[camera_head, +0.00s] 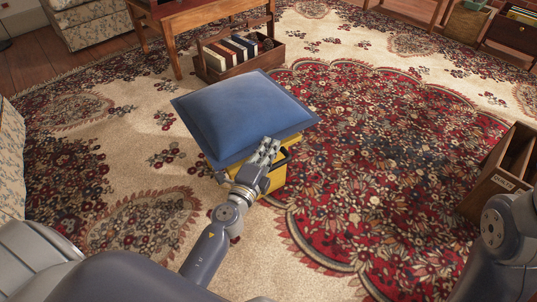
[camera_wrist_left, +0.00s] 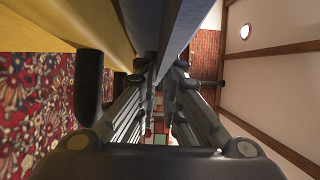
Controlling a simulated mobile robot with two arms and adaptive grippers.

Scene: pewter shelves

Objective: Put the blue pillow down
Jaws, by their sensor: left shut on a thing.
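The blue pillow (camera_head: 235,108) shows near the middle of the head view, roughly level and above the rug. My left gripper (camera_head: 268,150) is shut on its near edge. In the left wrist view, the pillow (camera_wrist_left: 150,22) runs between the two fingers of the left gripper (camera_wrist_left: 162,75). A yellow container (camera_head: 276,180) with a black handle is directly under the pillow and mostly hidden by it. I cannot tell whether the pillow rests on it or hangs just above. My right gripper is out of view.
A wooden crate of books (camera_head: 235,58) stands behind the pillow, by a wooden table (camera_head: 205,18). An open wooden box (camera_head: 503,175) stands at the right. A flowered sofa (camera_head: 10,160) is at the left edge. The red patterned rug (camera_head: 390,150) is clear in the middle.

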